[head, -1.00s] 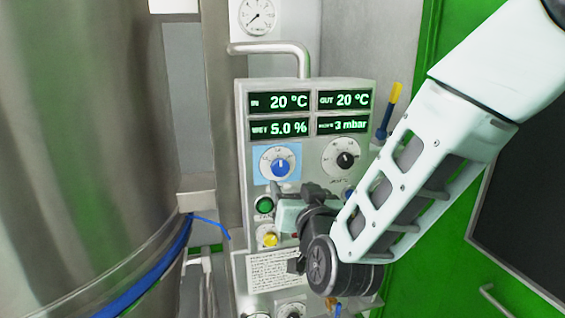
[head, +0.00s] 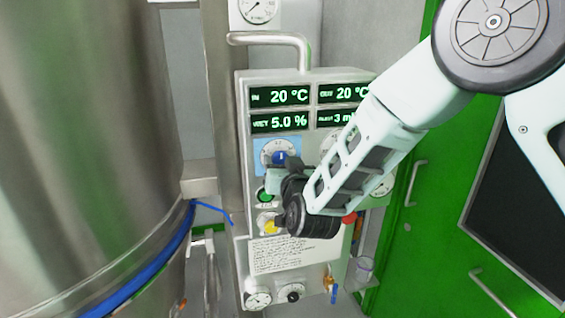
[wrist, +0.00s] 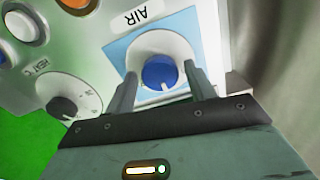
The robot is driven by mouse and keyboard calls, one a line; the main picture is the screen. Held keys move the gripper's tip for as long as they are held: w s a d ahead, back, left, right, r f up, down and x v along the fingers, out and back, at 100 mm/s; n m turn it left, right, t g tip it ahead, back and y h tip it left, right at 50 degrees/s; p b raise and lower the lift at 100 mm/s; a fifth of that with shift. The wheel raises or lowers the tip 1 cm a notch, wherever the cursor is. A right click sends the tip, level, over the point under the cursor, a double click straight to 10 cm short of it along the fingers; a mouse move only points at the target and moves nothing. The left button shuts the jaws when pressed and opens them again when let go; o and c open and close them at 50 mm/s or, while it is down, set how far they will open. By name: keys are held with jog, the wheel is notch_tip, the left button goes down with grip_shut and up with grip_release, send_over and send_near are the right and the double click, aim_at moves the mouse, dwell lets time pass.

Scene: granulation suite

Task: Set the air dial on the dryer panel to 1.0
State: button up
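The air dial is a blue knob (wrist: 160,72) with a white pointer mark, on a white disc over a light-blue square. The label AIR (wrist: 142,14) is upside down in the wrist view. In the head view the knob (head: 281,157) is partly hidden by my gripper, and its mark points roughly up. The scale numbers are too small to read. My gripper (wrist: 163,76) is open, one finger on each side of the knob, with visible gaps. The dryer panel (head: 243,150) is a pale upright box.
A heat dial (wrist: 66,106) is beside the air dial. A green button (head: 264,196) and a yellow button (head: 266,222) sit below it. Lit displays (head: 280,96) are above. A large steel vessel (head: 85,150) stands at the left, a green door (head: 402,245) at the right.

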jog(key=c, duration=0.7)
jog(key=shift+o, duration=0.2)
jog(key=shift+f+n+b, duration=0.1)
jog(key=shift+n+b, duration=0.2)
jog(key=shift+b, duration=0.1)
jog(key=shift+n+b, duration=0.5)
jog(key=shift+b, duration=0.15)
jog(key=n+b, duration=0.3)
jog(key=shift+f, duration=0.1)
jog(key=n+b, duration=0.1)
jog(key=n, duration=0.2)
jog(key=shift+a+n+b, duration=0.1)
jog(key=shift+n+b, duration=0.65)
jog(key=shift+n, duration=1.45)
